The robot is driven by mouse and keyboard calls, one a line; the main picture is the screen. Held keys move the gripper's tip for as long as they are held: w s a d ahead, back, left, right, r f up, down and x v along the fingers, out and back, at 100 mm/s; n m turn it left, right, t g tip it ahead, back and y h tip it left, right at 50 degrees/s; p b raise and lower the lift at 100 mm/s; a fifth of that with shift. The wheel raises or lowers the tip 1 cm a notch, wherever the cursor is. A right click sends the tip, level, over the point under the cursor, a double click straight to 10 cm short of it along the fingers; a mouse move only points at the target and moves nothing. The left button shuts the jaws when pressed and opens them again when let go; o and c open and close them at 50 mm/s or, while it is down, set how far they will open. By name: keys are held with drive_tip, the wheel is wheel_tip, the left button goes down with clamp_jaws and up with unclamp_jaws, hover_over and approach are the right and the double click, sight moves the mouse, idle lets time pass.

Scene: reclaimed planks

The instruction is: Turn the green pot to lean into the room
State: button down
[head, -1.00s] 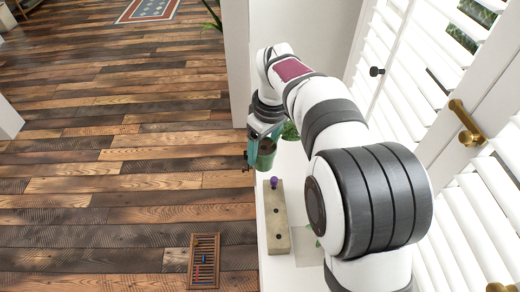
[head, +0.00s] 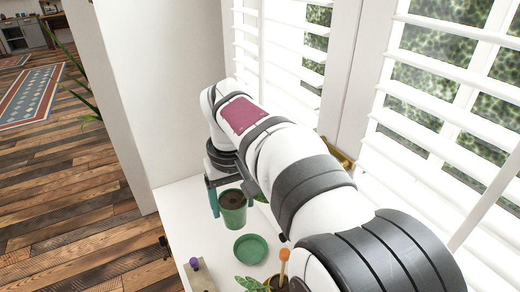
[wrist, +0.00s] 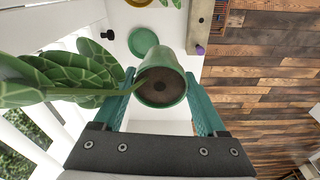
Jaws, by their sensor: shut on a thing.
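The green pot (head: 233,212) with dark soil is between the teal fingers of my gripper (head: 222,196), which is shut on it. In the wrist view the pot (wrist: 161,92) sits between both fingers. Its plant (wrist: 62,80), with large veined leaves, leans left toward the shuttered window, away from the wooden floor. In the head view my arm hides most of the plant. A green saucer (head: 251,248) lies empty on the white sill, nearer the head camera than the pot. I cannot tell whether the pot touches the sill.
A pale block (head: 198,276) with a purple knob lies on the white sill (head: 190,220) near its room-side edge. Another potted plant (head: 254,284) with an orange-tipped stick stands near my arm. White shutters (head: 420,110) border the right; a wall end (head: 140,90) stands behind.

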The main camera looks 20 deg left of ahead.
drive_tip(key=shift+m, duration=0.6)
drive_tip(key=shift+w+d+f, duration=0.1)
drive_tip(key=shift+w+f, duration=1.25)
drive_tip(key=shift+f, duration=2.55)
drive_tip(key=shift+w+d+f, duration=0.1)
drive_tip(key=shift+w+f, duration=1.2)
drive_tip(key=shift+f, duration=2.65)
drive_tip(key=shift+w+f, duration=1.35)
drive_tip(key=shift+f, duration=2.55)
unclamp_jaws()
wheel_tip(320, 180, up, 14)
drive_tip(key=s+d+r, duration=0.1)
drive_tip(key=s+d+r+m, duration=0.3)
drive_tip(key=s+d+r, duration=0.2)
drive_tip(key=d, duration=0.2)
drive_tip(key=s+d+r+m, duration=0.2)
drive_tip(key=s+d+m, duration=0.2)
drive_tip(key=s+d, duration=0.6)
drive_tip(key=s+d+f+m, duration=0.2)
drive_tip(key=s, duration=0.5)
drive_tip(key=s+d+f+m+g+y, duration=0.1)
drive_tip(key=s+d+f+m, duration=0.1)
drive_tip(key=s, duration=0.6)
drive_tip(key=shift+d+f+m, duration=0.15)
drive_tip(key=shift+d+m, duration=0.2)
drive_tip(key=shift+m, duration=0.25)
